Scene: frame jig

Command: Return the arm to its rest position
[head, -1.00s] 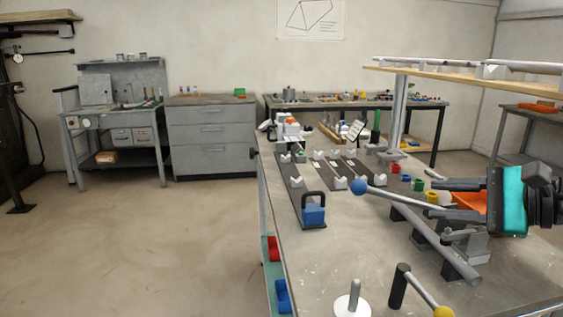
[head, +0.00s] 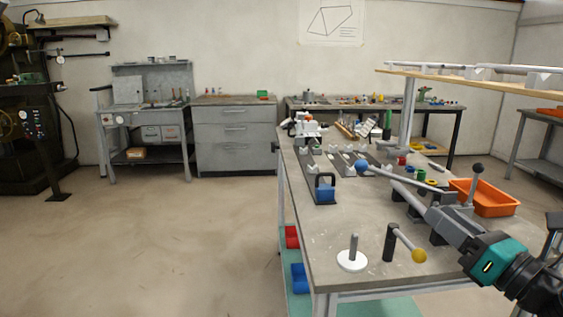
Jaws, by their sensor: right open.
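My right gripper (head: 432,212), with a teal band on its body, comes in from the lower right and points up-left over the workbench (head: 335,225). It is open, and I see nothing held in it. The visible end of a grey tube (head: 402,188) lies beyond its fingers. The gripper hides the rest of the tube and part of its black supports, so I cannot tell if they touch. A lever with a blue ball (head: 362,166) reaches across behind. My left gripper is not in view.
An orange tray (head: 486,204) and an upright lever with a black knob (head: 477,168) stand at the bench's right. A white disc with a peg (head: 352,258) and a yellow-knobbed handle (head: 418,255) are near the front edge. The floor left is clear.

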